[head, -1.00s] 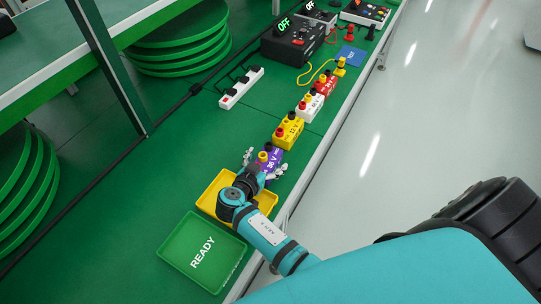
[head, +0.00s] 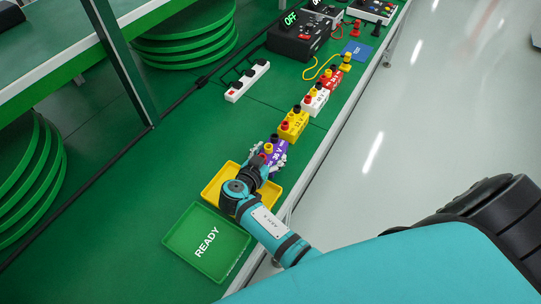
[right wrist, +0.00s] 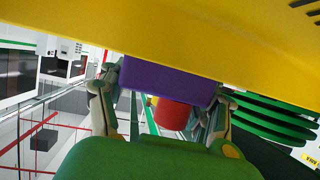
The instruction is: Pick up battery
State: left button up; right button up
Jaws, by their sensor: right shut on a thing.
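A purple battery (head: 276,148) with a yellow and a red terminal stands at the near end of a row of batteries in the head view. My right gripper (head: 270,156) is shut on it, fingers on both of its sides. In the right wrist view the purple battery (right wrist: 165,82) lies between the two fingers (right wrist: 160,105), with a red cap behind it. A large yellow surface fills the top of that view; I cannot tell what it belongs to. I cannot tell whether the battery is off the bench. My left gripper is not in view.
A yellow tray (head: 210,189) lies below my right wrist, beside a green READY tray (head: 183,236). Yellow (head: 293,126), white (head: 314,103) and red (head: 332,79) batteries continue the row. A power strip (head: 247,82) lies left. The bench's right edge runs close by.

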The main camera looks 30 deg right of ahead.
aim_at(272, 157)
jog(key=shift+r, duration=0.55)
jog(key=shift+s+d+r+b, duration=0.1)
jog(key=shift+s+r+b, duration=0.2)
jog(key=shift+r, duration=0.3)
jog(key=shift+s+d+r+b, duration=0.1)
jog(key=shift+s+r+b, duration=0.15)
jog(key=shift+r, duration=0.3)
jog(key=s+d+r+b, duration=0.2)
jog(key=s+d+b, duration=0.15)
jog(key=s, duration=1.05)
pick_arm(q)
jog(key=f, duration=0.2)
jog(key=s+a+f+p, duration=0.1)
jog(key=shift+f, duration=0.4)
pick_arm(e)
jog(key=w+a+r+n+t+y, duration=0.2)
jog(key=w+a+r+n+y, duration=0.2)
jog(key=a+r+n+y, duration=0.1)
jog(key=w+a+r+n+t+y, duration=0.3)
jog(key=w+a+r+n+y, duration=0.2)
jog(key=r, duration=0.3)
jog(key=shift+r+n+t+y, duration=0.3)
jog(key=shift+n+y, duration=0.1)
jog(key=shift+y, duration=0.1)
